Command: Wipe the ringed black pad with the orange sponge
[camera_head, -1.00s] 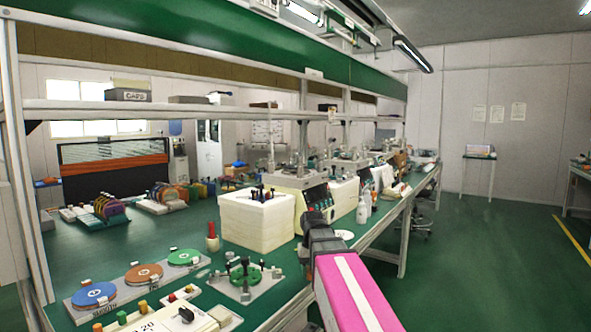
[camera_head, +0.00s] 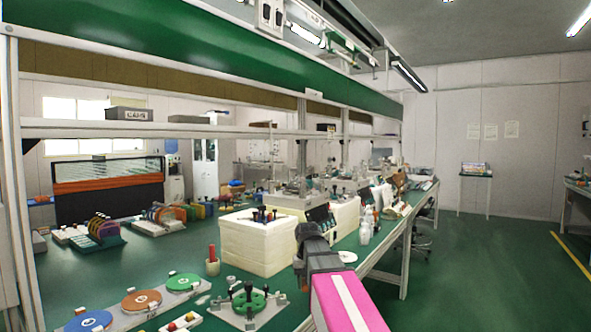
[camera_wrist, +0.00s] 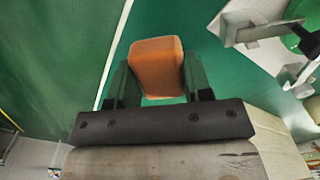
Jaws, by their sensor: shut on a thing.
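The orange sponge (camera_wrist: 157,65) is between the two fingers of my gripper (camera_wrist: 156,82) in the wrist view. My gripper is shut on it, and the sponge sticks out past the fingers above a green surface. In the head view my wrist reaches to the near front edge of the bench, and the sponge cannot be made out there. I cannot make out a ringed black pad in either current view.
A green fixture with black knobs (camera_head: 247,298) stands on the bench left of my arm. Blue (camera_head: 88,322), brown (camera_head: 141,300) and green (camera_head: 183,282) discs lie further left. A white block stack (camera_head: 258,245) stands behind. Green floor is open at right.

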